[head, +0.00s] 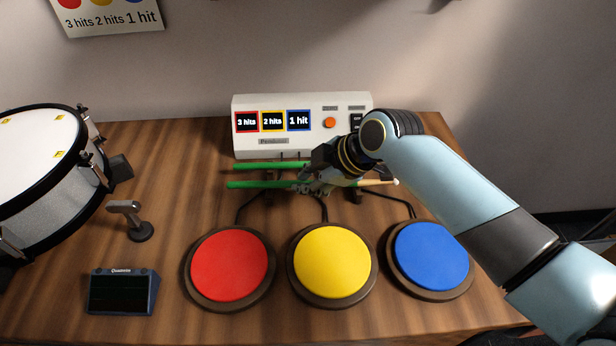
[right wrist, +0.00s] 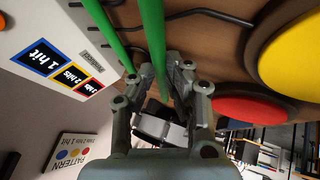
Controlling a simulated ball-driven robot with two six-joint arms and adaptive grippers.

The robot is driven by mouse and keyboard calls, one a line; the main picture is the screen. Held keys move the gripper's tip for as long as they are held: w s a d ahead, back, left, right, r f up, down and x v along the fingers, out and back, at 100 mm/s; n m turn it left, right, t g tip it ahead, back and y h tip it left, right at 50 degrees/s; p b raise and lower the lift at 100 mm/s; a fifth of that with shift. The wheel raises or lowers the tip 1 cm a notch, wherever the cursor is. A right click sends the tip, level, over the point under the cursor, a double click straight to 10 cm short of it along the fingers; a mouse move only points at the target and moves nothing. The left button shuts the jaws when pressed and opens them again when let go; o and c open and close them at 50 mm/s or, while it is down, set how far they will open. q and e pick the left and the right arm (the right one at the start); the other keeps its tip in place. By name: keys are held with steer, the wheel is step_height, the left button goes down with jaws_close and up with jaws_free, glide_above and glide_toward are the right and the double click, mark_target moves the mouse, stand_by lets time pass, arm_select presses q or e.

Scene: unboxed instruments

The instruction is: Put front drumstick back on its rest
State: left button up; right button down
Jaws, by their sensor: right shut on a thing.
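The front drumstick has a green grip (head: 250,184) and a pale wooden tip (head: 385,182). It lies level from left to right in front of the white drum machine. My right gripper (head: 318,187) is shut on it near its middle. In the right wrist view the front drumstick (right wrist: 151,35) runs between the two fingers. The back drumstick (head: 262,166) lies parallel behind it and shows beside it in the right wrist view (right wrist: 110,35). A dark rest post (head: 355,194) shows near the wooden end. Whether the front stick touches its rest cannot be told. My left gripper is not in view.
Red (head: 229,264), yellow (head: 332,261) and blue (head: 431,254) pads stand in front, with cables behind them. The white machine (head: 345,108) stands at the back. A snare drum (head: 50,215), a small stand (head: 130,218) and a dark display (head: 122,292) are at left.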

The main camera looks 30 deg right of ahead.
steer(key=shift+f+b, duration=0.3)
steer(key=shift+f, duration=0.3)
steer(key=c, duration=1.2)
jaws_free()
steer(key=shift+c, duration=0.2)
steer(key=v, duration=1.2)
steer(key=shift+f, duration=0.1)
